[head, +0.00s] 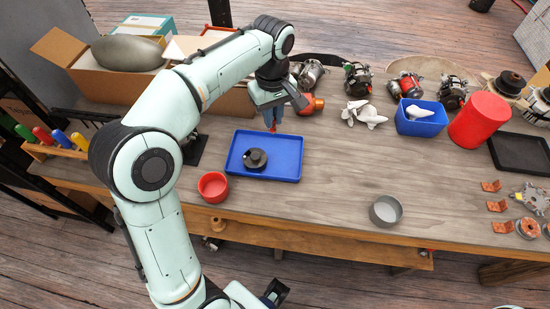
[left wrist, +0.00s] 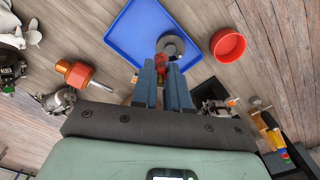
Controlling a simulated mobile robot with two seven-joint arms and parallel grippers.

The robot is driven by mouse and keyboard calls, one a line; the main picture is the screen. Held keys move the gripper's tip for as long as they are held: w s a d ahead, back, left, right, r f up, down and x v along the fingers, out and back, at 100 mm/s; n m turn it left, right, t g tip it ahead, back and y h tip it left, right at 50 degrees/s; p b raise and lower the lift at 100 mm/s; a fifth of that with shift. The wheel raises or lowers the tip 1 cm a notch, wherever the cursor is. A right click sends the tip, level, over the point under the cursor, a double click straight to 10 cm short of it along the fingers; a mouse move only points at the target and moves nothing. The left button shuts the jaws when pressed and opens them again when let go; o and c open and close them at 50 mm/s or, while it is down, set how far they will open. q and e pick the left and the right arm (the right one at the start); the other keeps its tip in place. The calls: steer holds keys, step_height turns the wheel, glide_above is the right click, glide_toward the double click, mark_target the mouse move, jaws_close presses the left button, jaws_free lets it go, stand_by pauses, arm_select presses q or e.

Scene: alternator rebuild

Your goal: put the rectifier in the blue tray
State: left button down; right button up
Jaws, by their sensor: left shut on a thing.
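My left gripper (head: 272,122) points down at the back edge of the blue tray (head: 285,173). It is shut on a small red thing (left wrist: 161,62), mostly hidden between the fingers; I cannot tell whether this is the rectifier. A dark round part with a hub (head: 255,158) lies in the tray, and it also shows in the left wrist view (left wrist: 171,43) just beyond the fingertips. A grey metal plate with studs (head: 530,197), perhaps a rectifier, lies at the far right. A dark end piece (head: 275,292) at the bottom may be my right gripper; its jaws are unclear.
A red bowl (head: 213,187) stands left of the tray, a grey bowl (head: 385,210) to the right. An orange-and-metal part (head: 312,105) lies close right of the gripper. Behind are alternators (head: 357,79), a blue bin (head: 420,125) and a red cylinder (head: 479,119). The table's middle is clear.

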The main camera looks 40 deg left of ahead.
arm_select(q)
steer(key=shift+d, duration=0.15)
steer(key=shift+f, duration=0.2)
steer(key=b, duration=0.3)
glide_toward(274, 172)
steer(key=shift+f, duration=1.8)
steer(key=shift+f, duration=0.1)
steer(key=shift+f+b, duration=0.15)
steer(key=shift+b, duration=0.15)
steer(key=c, duration=1.1)
jaws_free()
